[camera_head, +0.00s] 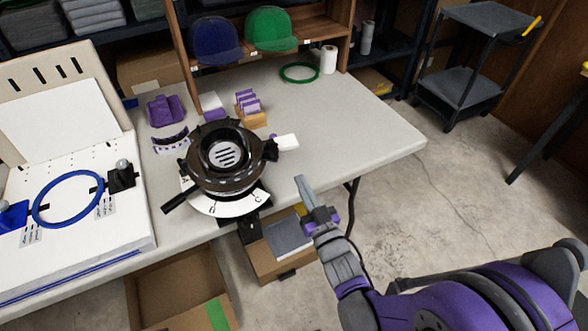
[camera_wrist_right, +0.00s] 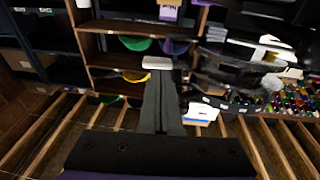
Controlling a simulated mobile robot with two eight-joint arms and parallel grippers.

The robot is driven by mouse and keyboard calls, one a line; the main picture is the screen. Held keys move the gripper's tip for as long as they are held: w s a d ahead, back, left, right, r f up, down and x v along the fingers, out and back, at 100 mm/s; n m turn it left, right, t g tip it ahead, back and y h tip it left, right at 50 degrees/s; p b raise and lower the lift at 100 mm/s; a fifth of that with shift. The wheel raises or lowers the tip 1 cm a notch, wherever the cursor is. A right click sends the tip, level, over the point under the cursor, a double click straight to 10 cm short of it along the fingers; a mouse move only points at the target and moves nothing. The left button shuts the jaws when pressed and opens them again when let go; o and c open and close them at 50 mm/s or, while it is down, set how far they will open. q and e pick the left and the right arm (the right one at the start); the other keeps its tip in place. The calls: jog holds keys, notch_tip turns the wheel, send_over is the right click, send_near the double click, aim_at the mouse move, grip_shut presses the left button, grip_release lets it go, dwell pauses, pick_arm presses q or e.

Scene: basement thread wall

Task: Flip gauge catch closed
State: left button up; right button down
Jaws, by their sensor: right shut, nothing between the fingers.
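A round black and bronze gauge (camera_head: 224,158) stands on the near edge of the grey table, with a slotted disc in its middle. A white curved plate (camera_head: 229,203) shows under its front. A black lever (camera_head: 181,200) sticks out at its lower left. A black clamp-like part (camera_head: 270,150) is on its right side, beside a white block (camera_head: 287,142). I cannot tell which part is the catch, or its position. My right gripper (camera_head: 301,183) is shut and empty, right of the gauge and apart from it. It also shows in the right wrist view (camera_wrist_right: 160,85). My left gripper is out of view.
A white board (camera_head: 125,225) with a blue hoop (camera_head: 68,199) is at left. Purple pieces (camera_head: 166,110) lie behind the gauge. A shelf holds blue and green caps (camera_head: 270,29). A green ring (camera_head: 299,72) lies at the back. The table's right part is clear.

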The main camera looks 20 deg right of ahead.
jog(key=shift+s+f, duration=0.1)
jog(key=shift+s, duration=0.4)
